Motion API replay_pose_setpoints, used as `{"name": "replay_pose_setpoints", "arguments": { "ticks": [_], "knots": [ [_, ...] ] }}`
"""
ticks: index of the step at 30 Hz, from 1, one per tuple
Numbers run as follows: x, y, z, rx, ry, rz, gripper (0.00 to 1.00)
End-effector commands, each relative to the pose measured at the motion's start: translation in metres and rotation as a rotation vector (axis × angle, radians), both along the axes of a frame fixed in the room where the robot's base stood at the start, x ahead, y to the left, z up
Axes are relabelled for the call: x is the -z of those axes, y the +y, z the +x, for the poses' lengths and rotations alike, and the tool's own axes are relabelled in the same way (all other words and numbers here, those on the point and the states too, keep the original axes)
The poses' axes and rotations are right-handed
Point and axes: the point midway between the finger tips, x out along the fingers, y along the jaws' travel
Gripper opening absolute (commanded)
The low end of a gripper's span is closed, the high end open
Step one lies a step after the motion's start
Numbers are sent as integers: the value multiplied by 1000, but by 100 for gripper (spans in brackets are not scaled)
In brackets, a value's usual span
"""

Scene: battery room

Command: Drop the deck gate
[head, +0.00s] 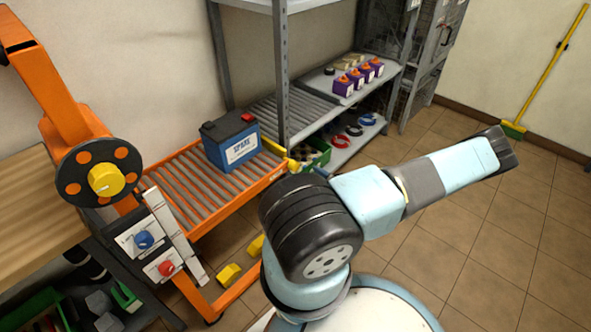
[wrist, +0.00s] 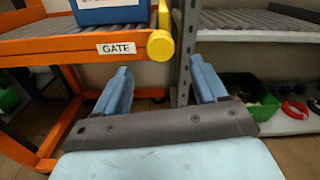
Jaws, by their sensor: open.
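The deck gate is a yellow bar (head: 272,147) across the right end of the orange roller deck (head: 185,232). In the wrist view the gate (wrist: 163,14) rises above the deck's end, with a round yellow knob (wrist: 160,46) beside a white GATE label (wrist: 117,49). My gripper (wrist: 160,64) is open and empty, its two blue fingers pointing toward the deck's end. The knob lies ahead of the gap between the fingers, apart from them. In the head view my arm hides most of the gripper; a small blue part shows near the knob (head: 293,165).
A blue battery marked SPARE (head: 230,142) stands on the rollers. A grey rack post (wrist: 182,50) stands right of the knob, close to the right finger. A green bin (wrist: 248,90) sits on the lower shelf. An orange stand with a yellow-hubbed wheel (head: 104,179) is left.

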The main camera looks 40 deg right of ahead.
Motion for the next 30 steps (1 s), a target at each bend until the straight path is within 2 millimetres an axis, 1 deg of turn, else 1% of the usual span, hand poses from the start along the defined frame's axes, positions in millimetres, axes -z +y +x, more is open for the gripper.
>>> {"name": "replay_pose_setpoints", "arguments": {
  "ticks": [1,6,12,15,19,27,28,30],
  "knots": [
    [0,1,10,0,-2,0,72],
    [0,3,39,0,-1,0,72],
    [0,5,66,0,-1,-1,72],
    [0,6,75,0,-1,-1,72],
    [0,6,80,1,1,-1,72],
    [0,6,81,1,0,-1,72],
    [0,6,81,1,1,-1,71],
    [0,6,81,1,0,-1,64]
  ]
}}
